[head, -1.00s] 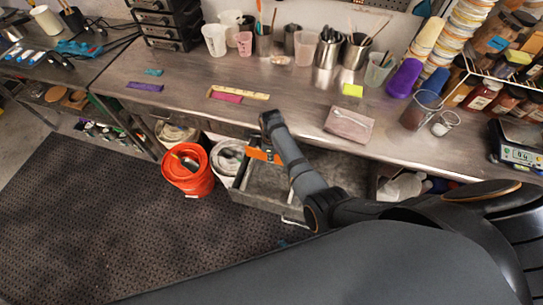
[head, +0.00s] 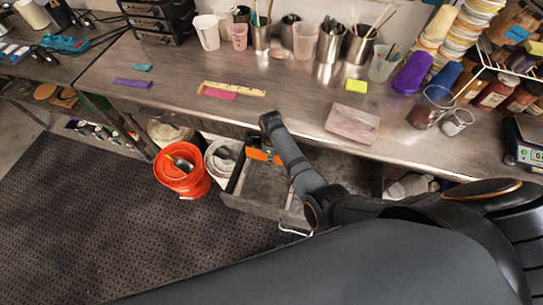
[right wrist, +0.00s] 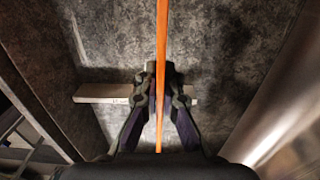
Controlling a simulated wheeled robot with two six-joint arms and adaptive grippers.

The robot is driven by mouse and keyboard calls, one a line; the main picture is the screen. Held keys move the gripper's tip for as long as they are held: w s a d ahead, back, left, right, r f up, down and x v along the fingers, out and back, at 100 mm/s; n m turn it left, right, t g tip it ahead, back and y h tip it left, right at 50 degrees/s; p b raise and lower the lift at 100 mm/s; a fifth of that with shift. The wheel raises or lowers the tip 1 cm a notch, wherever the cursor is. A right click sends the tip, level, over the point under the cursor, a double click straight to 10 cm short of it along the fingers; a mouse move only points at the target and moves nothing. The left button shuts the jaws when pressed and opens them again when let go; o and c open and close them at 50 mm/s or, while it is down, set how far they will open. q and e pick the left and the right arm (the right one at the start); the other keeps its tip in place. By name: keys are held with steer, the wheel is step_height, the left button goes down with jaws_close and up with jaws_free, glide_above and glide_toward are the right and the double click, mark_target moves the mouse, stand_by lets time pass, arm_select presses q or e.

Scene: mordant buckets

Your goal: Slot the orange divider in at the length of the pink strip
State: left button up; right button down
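The orange divider (head: 257,155) is in my right gripper (right wrist: 161,75), over the open drawer (head: 238,182) under the bench. In the right wrist view the divider (right wrist: 161,40) shows edge-on as a thin orange strip between the two fingers, which are shut on it. Whether its lower edge touches the drawer floor, I cannot tell. In the head view my arm hides most of the right gripper. The pink strip (head: 219,94) lies flat on the bench along a yellow ruler (head: 245,90). My left gripper is not in view.
A pale bar (right wrist: 98,93) lies across the drawer beneath the fingers. An orange bucket (head: 182,175) and a white bucket (head: 213,170) stand left of the drawer. The bench holds a purple strip (head: 132,83), a yellow note (head: 356,86) and a pinkish slab (head: 352,124).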

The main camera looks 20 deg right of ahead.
step_height(320, 180, down, 3)
steer(key=shift+s+b, duration=0.1)
steer(key=shift+b, duration=0.8)
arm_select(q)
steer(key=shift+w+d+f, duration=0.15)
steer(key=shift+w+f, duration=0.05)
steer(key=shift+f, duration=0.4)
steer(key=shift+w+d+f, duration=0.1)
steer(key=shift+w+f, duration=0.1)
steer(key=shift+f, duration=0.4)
arm_select(e)
steer(key=shift+a, duration=0.1)
arm_select(q)
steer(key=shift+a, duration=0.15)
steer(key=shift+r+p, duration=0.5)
steer(key=shift+p, duration=0.05)
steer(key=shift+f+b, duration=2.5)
arm_select(e)
steer(key=shift+f, duration=3.05)
steer(key=c, duration=1.4)
jaws_free()
steer(key=shift+c, duration=0.2)
